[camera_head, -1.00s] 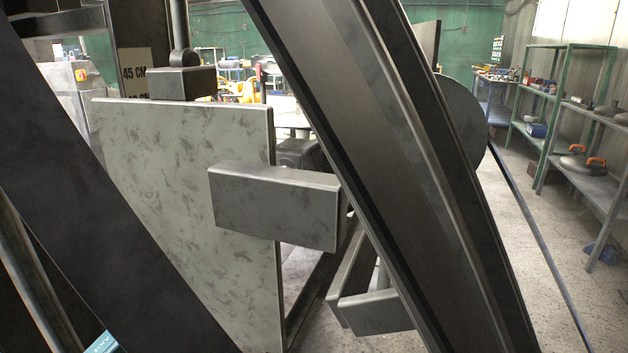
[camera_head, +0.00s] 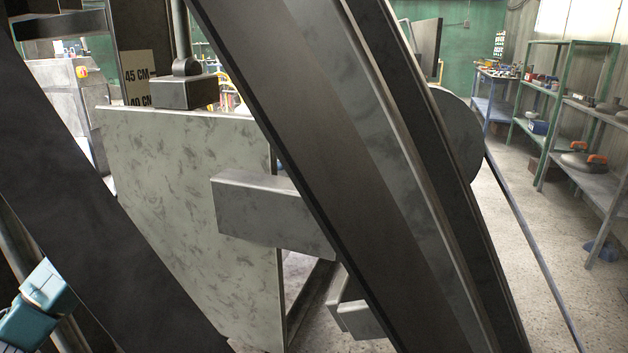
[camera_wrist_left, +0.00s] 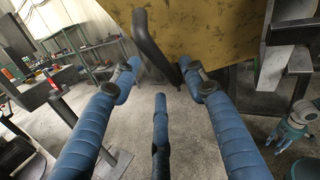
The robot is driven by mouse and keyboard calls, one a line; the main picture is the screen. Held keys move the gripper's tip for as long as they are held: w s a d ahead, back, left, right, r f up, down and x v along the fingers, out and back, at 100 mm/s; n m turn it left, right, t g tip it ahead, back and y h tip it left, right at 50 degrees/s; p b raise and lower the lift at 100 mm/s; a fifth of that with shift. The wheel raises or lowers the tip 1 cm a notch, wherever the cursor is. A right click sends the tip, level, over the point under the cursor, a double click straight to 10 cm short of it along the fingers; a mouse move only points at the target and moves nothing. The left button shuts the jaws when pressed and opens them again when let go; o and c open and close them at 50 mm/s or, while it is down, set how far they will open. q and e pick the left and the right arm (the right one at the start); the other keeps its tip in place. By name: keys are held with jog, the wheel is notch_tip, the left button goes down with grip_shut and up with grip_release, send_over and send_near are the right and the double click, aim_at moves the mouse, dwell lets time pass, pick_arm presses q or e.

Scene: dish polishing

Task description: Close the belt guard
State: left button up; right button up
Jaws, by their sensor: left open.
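In the left wrist view a yellow, scuffed panel (camera_wrist_left: 215,32), which looks like the belt guard, fills the upper middle. A dark curved handle-like bar (camera_wrist_left: 150,42) stands in front of its left part. My left gripper (camera_wrist_left: 161,80) is open and empty, its blue fingers spread to either side below the panel. The bar's lower end reaches between the fingertips; I cannot tell if anything touches. In the head view the yellow face does not show; a pale speckled panel (camera_head: 185,200) with a grey block (camera_head: 270,212) stands behind dark slanted beams.
A wide dark slanted beam (camera_head: 345,170) crosses the head view and hides much behind it. Green shelves (camera_head: 560,110) with tools stand at the right. Open concrete floor (camera_head: 535,240) lies before them. A teal part (camera_head: 38,303) shows at lower left.

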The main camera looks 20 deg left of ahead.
aim_at(317, 184)
pick_arm(q)
jog(key=shift+x, duration=1.85)
pick_arm(e)
jog(key=shift+s+f, duration=0.35)
jog(key=shift+f, duration=0.55)
pick_arm(q)
grip_shut()
